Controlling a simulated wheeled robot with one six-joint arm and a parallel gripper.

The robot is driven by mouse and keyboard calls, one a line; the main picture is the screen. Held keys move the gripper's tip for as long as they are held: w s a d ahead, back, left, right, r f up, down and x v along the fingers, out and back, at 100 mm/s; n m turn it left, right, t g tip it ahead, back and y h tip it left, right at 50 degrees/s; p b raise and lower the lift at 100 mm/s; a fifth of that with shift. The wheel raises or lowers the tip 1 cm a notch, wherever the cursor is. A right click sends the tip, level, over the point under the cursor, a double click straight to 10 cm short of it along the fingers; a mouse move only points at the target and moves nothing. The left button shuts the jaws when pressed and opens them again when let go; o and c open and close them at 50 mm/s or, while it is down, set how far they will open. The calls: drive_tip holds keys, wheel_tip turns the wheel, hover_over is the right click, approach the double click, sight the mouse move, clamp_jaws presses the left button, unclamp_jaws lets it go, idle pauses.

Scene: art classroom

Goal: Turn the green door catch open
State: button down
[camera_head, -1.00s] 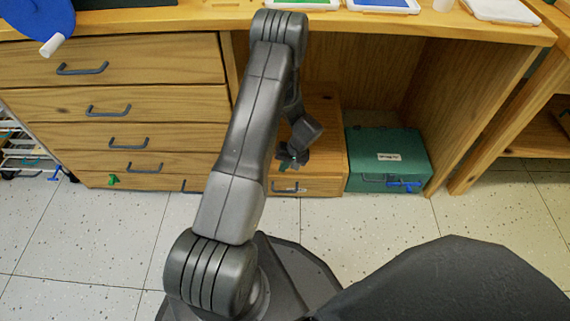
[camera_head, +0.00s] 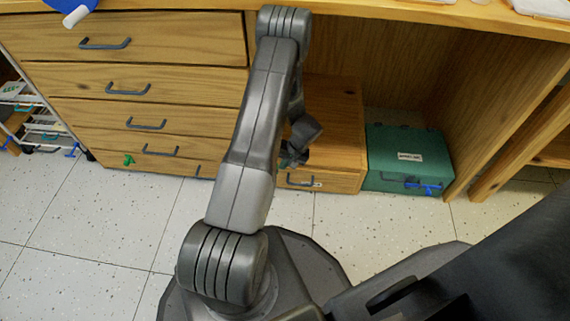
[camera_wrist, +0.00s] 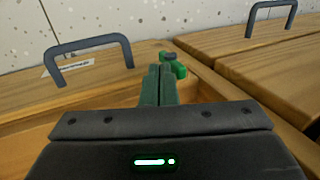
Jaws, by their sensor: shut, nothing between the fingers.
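A bright green catch (camera_wrist: 175,66) shows in the wrist view, just beyond my fingertips, at the edge of a wooden front. My gripper (camera_wrist: 159,74) has dark green fingers, pressed together and empty. They point at the catch and overlap it in the picture, so I cannot tell whether they touch it. In the head view my gripper (camera_head: 289,161) is low in front of the small wooden cabinet, and I cannot make out this catch there. Another green catch (camera_head: 128,160) is at the left of the bottom drawer of the large drawer unit.
The small cabinet's front has a grey handle (camera_wrist: 90,52) with a label beside it. The large drawer unit (camera_head: 180,40) stands to the left. A green case (camera_head: 408,158) with a blue latch (camera_head: 430,188) is at the right. The speckled floor (camera_head: 90,210) in front is clear.

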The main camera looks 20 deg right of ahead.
drive_tip(key=shift+w+a+r+g+h, duration=0.4)
drive_tip(key=shift+a+h, duration=0.1)
drive_tip(key=shift+h, duration=0.1)
drive_tip(key=shift+p, duration=0.35)
drive_tip(key=shift+s+r, duration=0.1)
drive_tip(key=shift+r, duration=0.65)
drive_tip(key=shift+d, duration=0.1)
